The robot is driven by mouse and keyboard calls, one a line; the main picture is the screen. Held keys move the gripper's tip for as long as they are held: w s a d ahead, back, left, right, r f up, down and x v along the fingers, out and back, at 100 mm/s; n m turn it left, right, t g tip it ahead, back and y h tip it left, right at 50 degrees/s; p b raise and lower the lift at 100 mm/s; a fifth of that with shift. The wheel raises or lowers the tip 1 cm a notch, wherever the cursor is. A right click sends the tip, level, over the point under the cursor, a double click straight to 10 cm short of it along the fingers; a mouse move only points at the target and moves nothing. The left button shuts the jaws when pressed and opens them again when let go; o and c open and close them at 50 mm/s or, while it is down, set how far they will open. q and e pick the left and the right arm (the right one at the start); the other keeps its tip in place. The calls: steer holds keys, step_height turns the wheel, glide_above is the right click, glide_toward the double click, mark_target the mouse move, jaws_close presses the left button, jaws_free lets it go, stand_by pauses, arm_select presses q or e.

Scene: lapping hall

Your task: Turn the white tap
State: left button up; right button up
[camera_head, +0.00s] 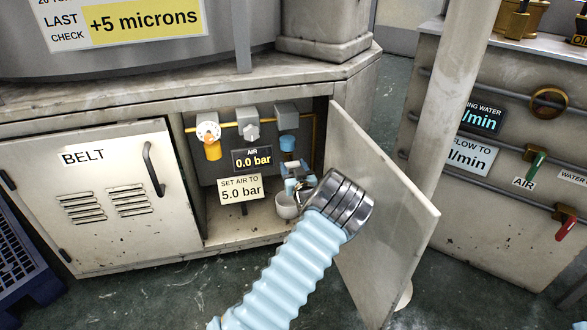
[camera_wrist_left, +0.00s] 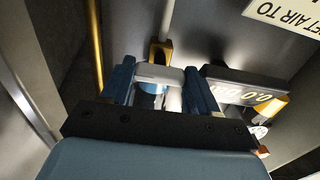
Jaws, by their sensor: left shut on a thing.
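The white tap (camera_wrist_left: 158,74) shows in the left wrist view as a pale bar between the two blue fingers of my left gripper (camera_wrist_left: 160,92). The fingers are shut on it. A brass fitting (camera_wrist_left: 160,54) sits just beyond the tap. In the head view my left gripper (camera_head: 294,183) reaches into the open cabinet, below a blue-topped fitting (camera_head: 288,144); my wrist and fingers hide most of the tap there. The air display (camera_head: 252,159) reads 0.0 bar, and a sign (camera_head: 241,188) says to set air to 5.0 bar. My right gripper is not in view.
The open cabinet door (camera_head: 385,220) stands close to the right of my left arm. A shut BELT door (camera_head: 100,200) is on the left. A pale post (camera_head: 455,90) and a cabinet with green (camera_head: 536,165) and red (camera_head: 565,228) levers stand at the right.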

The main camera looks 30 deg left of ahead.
arm_select(q)
steer(key=shift+m, duration=0.5)
steer(key=m, duration=0.3)
steer(key=shift+m, duration=0.4)
steer(key=m+p, duration=0.1)
steer(key=m, duration=0.3)
steer(key=shift+m, duration=0.3)
steer(key=m, duration=0.4)
steer(key=shift+m, duration=2.2)
steer(key=o, duration=1.1)
steer(key=shift+c, duration=0.2)
steer(key=shift+d, duration=0.1)
